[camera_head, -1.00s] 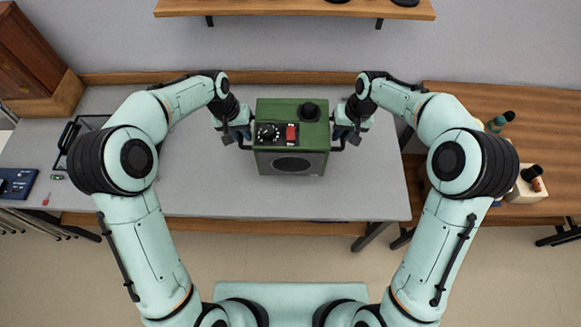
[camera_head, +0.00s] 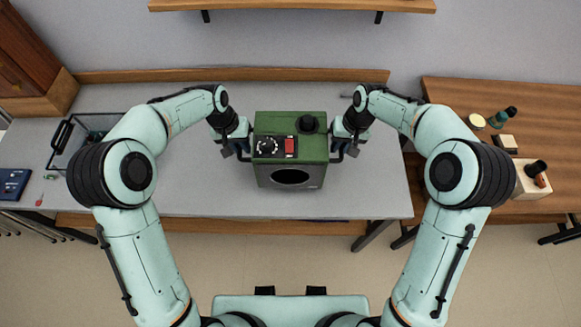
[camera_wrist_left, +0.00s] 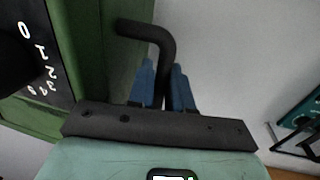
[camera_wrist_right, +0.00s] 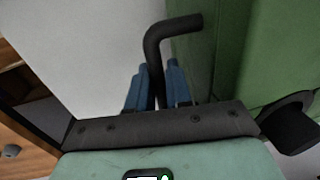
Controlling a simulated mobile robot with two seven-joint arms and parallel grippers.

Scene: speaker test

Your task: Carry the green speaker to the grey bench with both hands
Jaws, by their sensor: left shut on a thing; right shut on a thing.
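The green speaker (camera_head: 292,165) is upright over the grey bench (camera_head: 210,190). Its top carries a black dial plate, a red switch and a black knob; a round dark opening is in front. I cannot tell whether its underside touches the bench. My left gripper (camera_head: 243,148) is shut on the black handle on its left side, seen as a bent bar (camera_wrist_left: 152,32) in the left wrist view. My right gripper (camera_head: 338,148) is shut on the right-side handle, also seen as a bent bar (camera_wrist_right: 172,30) in the right wrist view.
A wooden table (camera_head: 460,97) with several small items stands at the right. The bench is bare around the speaker; a wooden shelf (camera_head: 290,6) hangs behind.

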